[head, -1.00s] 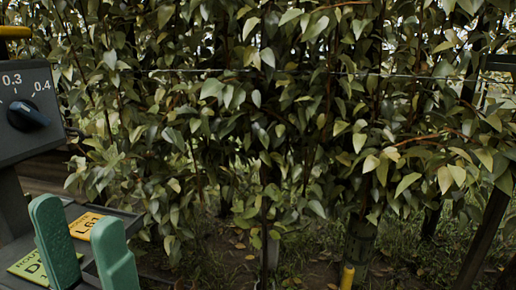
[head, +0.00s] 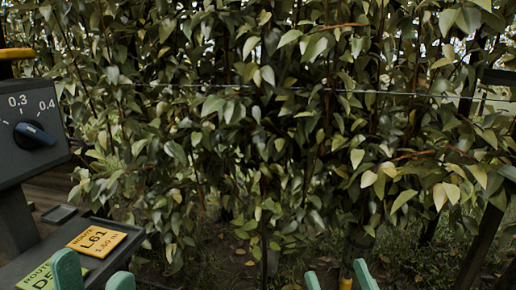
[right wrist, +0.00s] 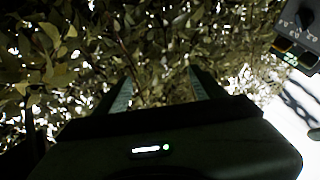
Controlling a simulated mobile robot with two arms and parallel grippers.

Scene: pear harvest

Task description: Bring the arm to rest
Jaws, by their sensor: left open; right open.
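My left gripper (head: 94,277) is at the bottom left of the head view, with its two green fingers apart and nothing seen between them. It is in front of a dark tray with cards. My right gripper (head: 338,280) shows only its green fingertips at the bottom edge, right of centre, apart and low in front of the foliage. In the right wrist view the right gripper (right wrist: 161,88) has its fingers spread with only leaves beyond them. Both arms are mostly out of the head view.
A dense leafy hedge (head: 280,130) fills the view, with a wire (head: 300,89) across it. A dark post (head: 482,245) leans at right.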

